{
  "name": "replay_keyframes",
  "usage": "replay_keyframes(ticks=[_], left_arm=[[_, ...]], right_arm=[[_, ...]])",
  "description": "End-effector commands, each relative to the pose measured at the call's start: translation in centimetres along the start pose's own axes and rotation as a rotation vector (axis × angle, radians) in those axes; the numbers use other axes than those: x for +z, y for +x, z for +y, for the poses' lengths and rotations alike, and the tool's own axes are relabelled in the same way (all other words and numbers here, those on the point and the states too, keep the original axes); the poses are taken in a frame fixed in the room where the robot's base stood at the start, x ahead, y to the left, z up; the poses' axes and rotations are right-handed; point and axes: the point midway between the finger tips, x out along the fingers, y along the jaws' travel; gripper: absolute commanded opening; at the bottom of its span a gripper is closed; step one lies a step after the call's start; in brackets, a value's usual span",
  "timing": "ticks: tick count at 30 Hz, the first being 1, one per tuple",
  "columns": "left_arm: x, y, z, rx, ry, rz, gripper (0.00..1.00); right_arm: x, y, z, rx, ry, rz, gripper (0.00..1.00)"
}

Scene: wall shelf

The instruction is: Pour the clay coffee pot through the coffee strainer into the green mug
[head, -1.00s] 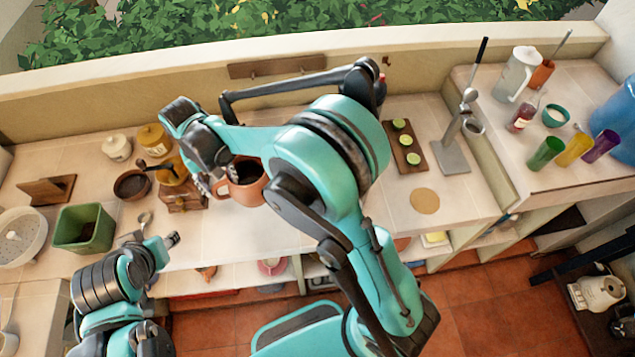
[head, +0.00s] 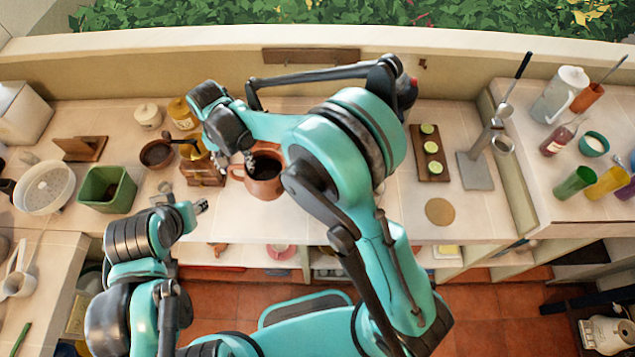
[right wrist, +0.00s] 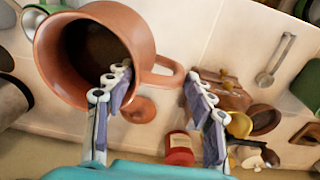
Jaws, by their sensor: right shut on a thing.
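The clay coffee pot (head: 264,186) is reddish brown, with a dark open mouth. My right gripper (head: 245,160) is shut on it. In the right wrist view, the pot (right wrist: 140,35) and its handle (right wrist: 166,76) are by the fingers of this gripper (right wrist: 160,95). My left gripper (head: 202,206) is over the counter's front, below the wooden box, too small to tell open or shut. A metal stand (head: 478,170) with a ring (head: 503,144) is at right; I cannot tell whether it is the strainer. A green cup (head: 575,183) stands on the right-hand counter; I cannot confirm it is the mug.
A wooden box (head: 205,174), a dark brown pan (head: 157,154) and a square green container (head: 107,190) stand left of the pot. A board with green slices (head: 432,165) and a round mat (head: 440,211) lie right of my right arm, which hides part of the counter.

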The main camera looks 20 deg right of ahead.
Motion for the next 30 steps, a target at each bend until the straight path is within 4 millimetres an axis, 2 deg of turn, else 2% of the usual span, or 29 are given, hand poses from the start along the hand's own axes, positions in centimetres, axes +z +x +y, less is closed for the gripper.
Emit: replay_keyframes(ticks=[9,30], left_arm=[[-1.0,-1.4,0.0,0.0,0.0,0.0,0.4],[-1.7,-2.3,0.0,0.0,0.0,0.0,0.4]], right_arm=[[0.0,-1.9,1.8,-0.144,0.004,0.002,0.0],[0.0,-4.0,6.7,-0.497,0.005,0.002,0.0]])
